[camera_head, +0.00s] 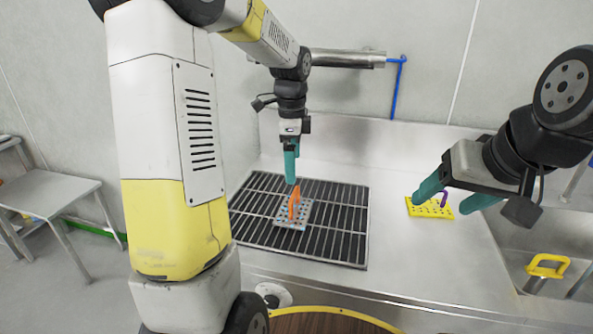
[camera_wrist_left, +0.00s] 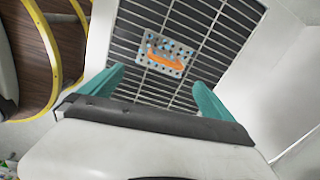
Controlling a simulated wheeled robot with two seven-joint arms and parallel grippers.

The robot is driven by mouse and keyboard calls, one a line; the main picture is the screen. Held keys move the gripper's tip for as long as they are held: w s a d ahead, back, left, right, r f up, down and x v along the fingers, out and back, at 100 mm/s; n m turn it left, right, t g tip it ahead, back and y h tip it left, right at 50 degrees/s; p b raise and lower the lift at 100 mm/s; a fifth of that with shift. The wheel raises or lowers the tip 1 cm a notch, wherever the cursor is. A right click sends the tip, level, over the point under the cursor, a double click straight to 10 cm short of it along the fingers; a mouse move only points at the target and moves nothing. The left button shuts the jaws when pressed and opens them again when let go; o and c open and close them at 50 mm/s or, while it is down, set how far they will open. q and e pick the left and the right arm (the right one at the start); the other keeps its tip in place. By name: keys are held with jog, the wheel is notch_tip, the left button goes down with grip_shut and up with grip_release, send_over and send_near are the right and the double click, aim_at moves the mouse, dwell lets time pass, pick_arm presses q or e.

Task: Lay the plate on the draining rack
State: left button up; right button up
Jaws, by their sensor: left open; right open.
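A grey perforated plate (camera_head: 290,215) with an upright orange handle (camera_head: 294,203) lies on the dark barred draining rack (camera_head: 340,247). My left gripper (camera_head: 292,180) points down just above the handle. In the left wrist view its teal fingers (camera_wrist_left: 158,95) are spread, with nothing between them, and the plate (camera_wrist_left: 178,65) lies flat on the bars beyond them. A yellow perforated plate (camera_head: 418,209) with a purple handle (camera_head: 444,199) lies on the steel counter, right of the rack. My right gripper (camera_head: 445,202) is open, its fingers in front of this plate and partly hiding it.
A steel sink (camera_head: 512,262) lies at the right, with a yellow-handled item (camera_head: 547,266) in it. A blue hose (camera_head: 398,88) hangs at the back wall beside a steel pipe. Counter (camera_head: 400,265) between rack and sink is mostly clear. A small table (camera_head: 50,198) stands at the left.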

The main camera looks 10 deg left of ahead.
pick_arm(q)
jog(key=s+d+r+n+t+h, duration=0.1)
jog(key=s+r+n, duration=0.3)
jog(key=s+n, duration=0.4)
jog(key=s+d+r+n+t+h, duration=0.1)
jog(key=s+r+n+t, duration=0.3)
jog(key=s+n, duration=0.4)
jog(key=s, duration=0.6)
jog(key=shift+s+r+t, duration=0.15)
jog(key=shift+r+t, duration=0.1)
jog(key=shift+t, duration=0.05)
jog(key=shift+d, duration=0.1)
